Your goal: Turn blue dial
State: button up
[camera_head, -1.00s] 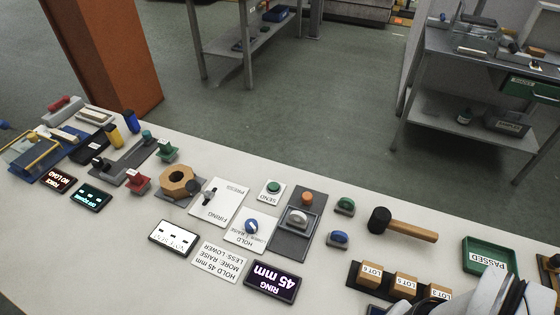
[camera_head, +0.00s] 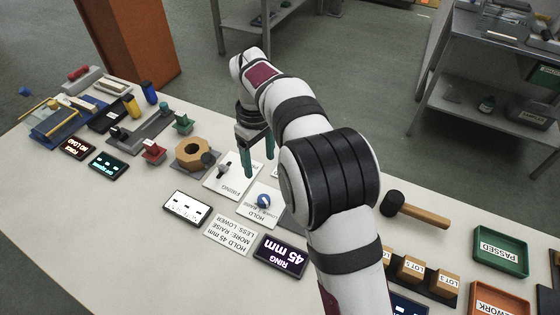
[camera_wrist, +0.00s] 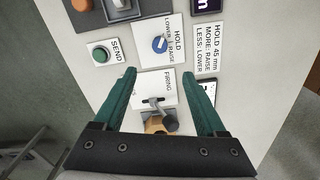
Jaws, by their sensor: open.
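The blue dial (camera_head: 263,201) with a pale pointer mark sits on a white plate (camera_head: 262,215) lettered HOLD, LOWER and RAISE. In the wrist view the dial (camera_wrist: 159,44) lies ahead of my gripper (camera_wrist: 159,73), roughly centred between the fingers. My gripper (camera_head: 259,165) is open and empty, with green fingers pointing down. In the head view the fingers hang above the FIRING plate (camera_head: 221,189), beyond the dial and apart from it. The head view leaves their exact height unclear.
The FIRING plate carries a black lever (camera_head: 223,170), and a wooden hexagonal ring (camera_head: 195,153) stands left of it. A RING 45 mm display (camera_head: 281,256) and an instruction card (camera_head: 230,237) lie nearer. A green SEND button (camera_wrist: 99,54) is beside the dial. My arm hides parts right of it.

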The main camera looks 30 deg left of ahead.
aim_at(263, 198)
notch_tip(263, 198, down, 15)
jog(key=shift+d+f, duration=0.1)
grip_shut()
dwell(0.4)
